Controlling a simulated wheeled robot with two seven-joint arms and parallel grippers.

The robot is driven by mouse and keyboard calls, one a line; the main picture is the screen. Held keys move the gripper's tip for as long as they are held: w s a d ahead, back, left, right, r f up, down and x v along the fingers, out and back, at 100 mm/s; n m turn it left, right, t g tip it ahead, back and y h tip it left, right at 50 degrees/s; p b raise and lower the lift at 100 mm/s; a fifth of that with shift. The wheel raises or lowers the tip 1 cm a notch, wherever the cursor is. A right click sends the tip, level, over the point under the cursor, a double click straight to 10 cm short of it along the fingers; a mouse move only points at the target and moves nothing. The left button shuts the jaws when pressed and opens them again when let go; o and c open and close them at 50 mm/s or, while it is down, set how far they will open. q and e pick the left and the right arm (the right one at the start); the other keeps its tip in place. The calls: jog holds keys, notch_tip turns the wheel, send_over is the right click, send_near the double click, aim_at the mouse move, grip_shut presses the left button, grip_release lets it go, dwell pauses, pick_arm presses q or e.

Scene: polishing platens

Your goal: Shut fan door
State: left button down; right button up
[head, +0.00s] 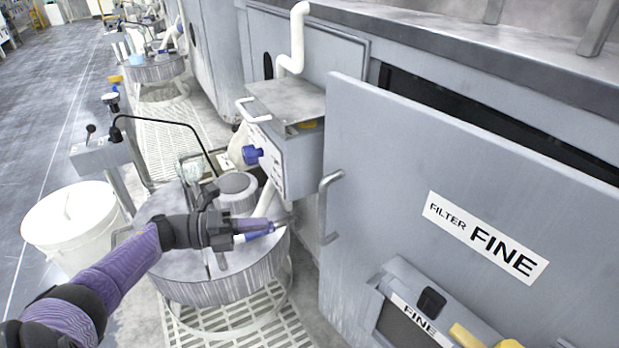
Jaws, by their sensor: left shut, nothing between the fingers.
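The fan door (400,165) is a large grey panel labelled "FILTER FINE" at the right of the head view. It stands ajar, with a dark gap showing behind its top edge. Its grey bar handle (324,205) is on its left edge. My left gripper (282,221) is shut and empty. In the picture it is just left of the handle, over the round platen (215,285), and apart from the door. My right gripper is not in view.
A grey box with a blue knob (254,155) stands left of the door. A thin black gooseneck (165,122) rises behind my left arm. A white bucket (75,215) is at the left. A box labelled "FINE" (421,320) is at the door's lower front.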

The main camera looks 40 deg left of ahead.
pick_arm(q)
jog(key=d+m+p, duration=0.1)
jog(key=d+m, duration=0.3)
jog(key=d, duration=0.3)
jog(key=m+t+y+p, duration=0.2)
jog(key=m+t+y, duration=0.2)
jog(key=m+y, duration=0.3)
send_near(352, 198)
jog(key=shift+n+y, duration=0.3)
jog(key=shift+n, duration=0.3)
jog(key=b+x, duration=0.1)
jog(key=x, duration=0.6)
jog(key=shift+w+d, duration=0.15)
jog(key=shift+d, duration=0.1)
